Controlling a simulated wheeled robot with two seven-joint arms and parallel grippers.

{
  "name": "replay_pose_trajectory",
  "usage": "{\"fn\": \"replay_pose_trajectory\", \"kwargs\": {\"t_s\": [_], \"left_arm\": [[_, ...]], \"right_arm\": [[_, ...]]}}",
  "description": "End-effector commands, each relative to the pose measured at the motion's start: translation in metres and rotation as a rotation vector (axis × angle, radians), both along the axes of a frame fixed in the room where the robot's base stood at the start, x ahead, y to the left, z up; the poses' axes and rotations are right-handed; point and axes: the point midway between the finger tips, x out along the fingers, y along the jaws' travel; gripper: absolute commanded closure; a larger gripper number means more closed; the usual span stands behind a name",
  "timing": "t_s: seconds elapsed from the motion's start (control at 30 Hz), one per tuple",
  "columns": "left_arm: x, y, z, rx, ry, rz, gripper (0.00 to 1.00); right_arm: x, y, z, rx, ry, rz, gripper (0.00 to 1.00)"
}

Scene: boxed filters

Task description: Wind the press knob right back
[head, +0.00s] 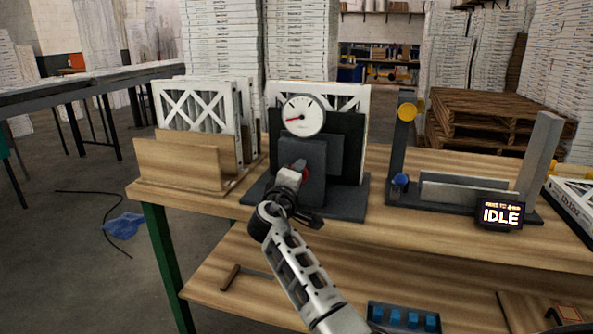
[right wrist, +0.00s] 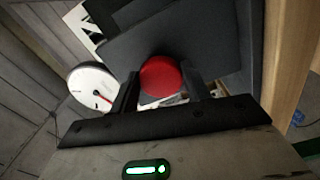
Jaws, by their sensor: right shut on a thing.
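The press (head: 303,170) is a dark grey stand with upright plates on the wooden bench. A round white gauge (head: 304,115) with a red needle tops it, and the needle points left in the head view. The gauge also shows in the right wrist view (right wrist: 92,88). The red press knob (right wrist: 160,76) sits on the press's front plate. My right gripper (head: 299,174) is shut on the knob, one finger on each side; it shows close up in the right wrist view (right wrist: 161,90). In the head view the gripper mostly hides the knob. My left gripper is out of view.
A white-framed filter (head: 340,92) stands behind the press plates. A wooden rack (head: 180,165) with filters stands left. Right is a grey fixture (head: 460,207) with blue and yellow knobs and a sign (head: 500,213) reading IDLE. A tray of blue pieces (head: 405,318) lies below.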

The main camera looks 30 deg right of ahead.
Motion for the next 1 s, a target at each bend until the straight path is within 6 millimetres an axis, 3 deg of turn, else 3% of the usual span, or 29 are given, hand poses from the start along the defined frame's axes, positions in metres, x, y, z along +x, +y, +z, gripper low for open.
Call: {"fn": "replay_pose_trajectory", "kwargs": {"t_s": [0.6,1.0], "left_arm": [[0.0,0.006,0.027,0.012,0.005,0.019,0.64],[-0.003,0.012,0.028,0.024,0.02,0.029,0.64]], "right_arm": [[0.0,0.0,0.005,-0.386,0.449,0.001,0.76],[0.001,0.001,0.004,-0.63,0.735,0.001,0.76]]}}
